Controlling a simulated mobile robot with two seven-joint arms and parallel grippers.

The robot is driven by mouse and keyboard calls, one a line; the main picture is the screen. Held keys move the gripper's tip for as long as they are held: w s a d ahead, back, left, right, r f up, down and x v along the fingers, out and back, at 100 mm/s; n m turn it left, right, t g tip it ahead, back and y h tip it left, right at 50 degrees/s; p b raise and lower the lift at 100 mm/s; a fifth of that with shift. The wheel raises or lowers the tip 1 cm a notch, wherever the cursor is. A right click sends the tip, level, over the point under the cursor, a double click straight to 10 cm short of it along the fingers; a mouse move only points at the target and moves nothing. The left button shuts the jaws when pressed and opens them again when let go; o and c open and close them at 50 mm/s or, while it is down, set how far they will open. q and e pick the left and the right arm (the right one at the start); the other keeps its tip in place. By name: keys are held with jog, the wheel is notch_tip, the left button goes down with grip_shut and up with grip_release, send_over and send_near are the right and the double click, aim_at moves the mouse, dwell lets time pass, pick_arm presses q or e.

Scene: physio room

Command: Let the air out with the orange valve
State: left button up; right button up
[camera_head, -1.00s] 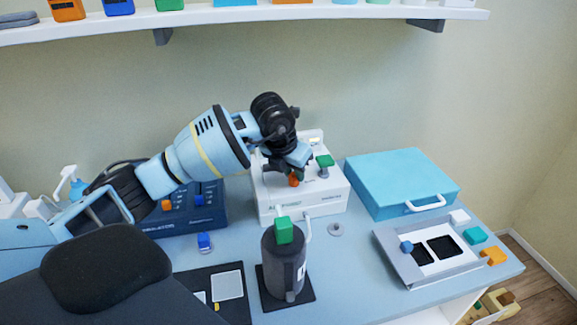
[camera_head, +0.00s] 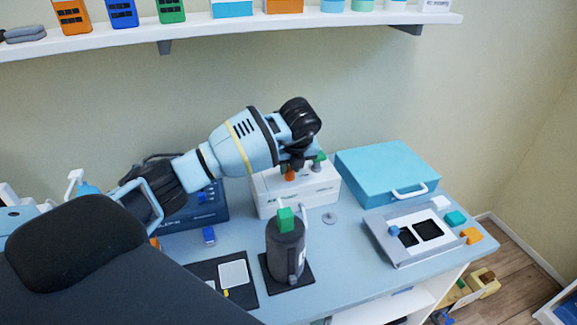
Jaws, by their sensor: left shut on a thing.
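The orange valve (camera_head: 290,174) is on the top of a white box-shaped device (camera_head: 297,195) on the blue table. My left gripper (camera_head: 290,164) reaches down over the valve from the upper left and is shut on it; the wrist hides much of the device's top and the fingertips are small in view. A green knob (camera_head: 321,157) stands on the same device, just right of the gripper. My right gripper is not in view.
A dark cylinder with a green top (camera_head: 286,250) stands in front of the device. A blue case (camera_head: 388,172) and a grey tray (camera_head: 415,258) are to the right. A dark blue unit (camera_head: 197,213) is at left. A shelf (camera_head: 230,22) runs above.

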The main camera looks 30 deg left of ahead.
pick_arm(q)
jog(key=shift+n, duration=0.4)
jog(key=o, duration=0.6)
jog(key=shift+o, duration=0.2)
jog(key=v, duration=0.8)
jog(key=shift+d+f, duration=0.1)
jog(key=shift+f, duration=0.05)
